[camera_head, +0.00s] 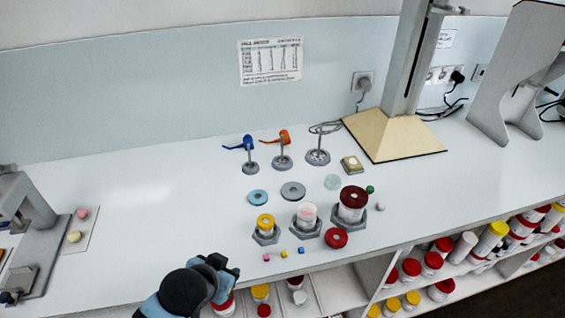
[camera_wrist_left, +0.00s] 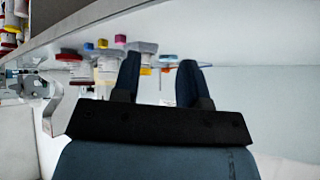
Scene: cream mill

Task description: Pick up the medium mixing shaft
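Three shaft stands are in a row at the back of the bench in the head view. The middle one (camera_head: 282,161), likely the medium mixing shaft, has a grey base and an orange piece at its top. A smaller stand (camera_head: 250,167) with a blue top is to its left, and a larger grey one (camera_head: 317,156) to its right. My left gripper (camera_head: 228,270) is over the bench's front edge, well short of the shafts. In the left wrist view its two fingers (camera_wrist_left: 160,80) are apart with nothing held. My right gripper is out of view.
Jars with yellow, white and dark red tops (camera_head: 265,228) (camera_head: 306,216) (camera_head: 352,204) stand in grey holders between my gripper and the shafts. Flat discs (camera_head: 292,191) and small cubes (camera_head: 284,254) lie nearby. A beige-based machine (camera_head: 390,135) is behind right. The bench's left middle is clear.

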